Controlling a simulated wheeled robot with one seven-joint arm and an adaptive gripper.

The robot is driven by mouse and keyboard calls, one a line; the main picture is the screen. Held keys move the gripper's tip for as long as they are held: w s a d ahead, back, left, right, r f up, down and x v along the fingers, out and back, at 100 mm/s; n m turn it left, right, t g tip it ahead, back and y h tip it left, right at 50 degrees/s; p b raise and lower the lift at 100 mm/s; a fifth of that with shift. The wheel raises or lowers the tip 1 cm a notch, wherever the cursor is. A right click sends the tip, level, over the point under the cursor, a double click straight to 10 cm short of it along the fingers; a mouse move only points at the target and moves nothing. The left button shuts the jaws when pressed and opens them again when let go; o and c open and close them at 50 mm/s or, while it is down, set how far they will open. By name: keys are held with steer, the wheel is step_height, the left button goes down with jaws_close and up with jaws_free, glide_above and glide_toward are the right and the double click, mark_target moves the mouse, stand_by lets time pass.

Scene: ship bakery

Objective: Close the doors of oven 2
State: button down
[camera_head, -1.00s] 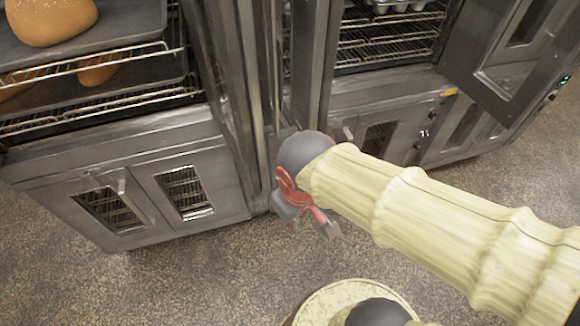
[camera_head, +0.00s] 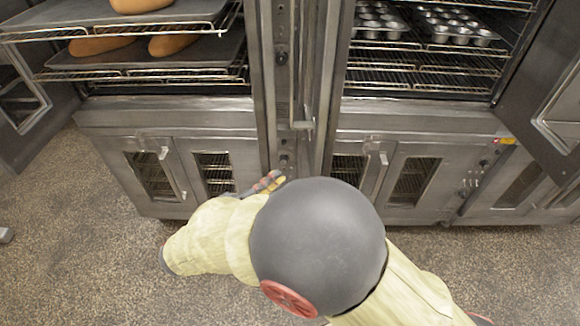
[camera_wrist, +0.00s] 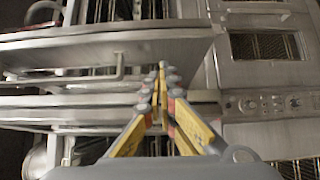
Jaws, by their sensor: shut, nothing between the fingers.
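Two steel ovens stand side by side in the head view; I cannot read which is oven 2. The left oven (camera_head: 165,118) has its upper doors open: the left door (camera_head: 22,110) swung out left, the right door (camera_head: 264,60) nearly edge-on. The right oven (camera_head: 420,117) also has its upper doors open: the left door (camera_head: 325,70) nearly edge-on, the right door (camera_head: 545,90) swung out right. My gripper (camera_head: 273,181) is shut and empty, low before the gap between the ovens. In the wrist view its yellow fingers (camera_wrist: 160,75) meet before blurred steel panels and a bar handle (camera_wrist: 95,80).
Bread loaves (camera_head: 98,46) lie on the left oven's trays, and muffin tins (camera_head: 460,35) on the right oven's racks. Lower doors (camera_head: 215,168) with windows are shut.

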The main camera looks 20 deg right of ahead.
steer(key=b, duration=0.2)
glide_toward(312, 148)
steer(key=x, duration=0.3)
steer(key=shift+w+d+r, duration=0.2)
steer(key=shift+w+d, duration=0.05)
steer(key=shift+d, duration=0.3)
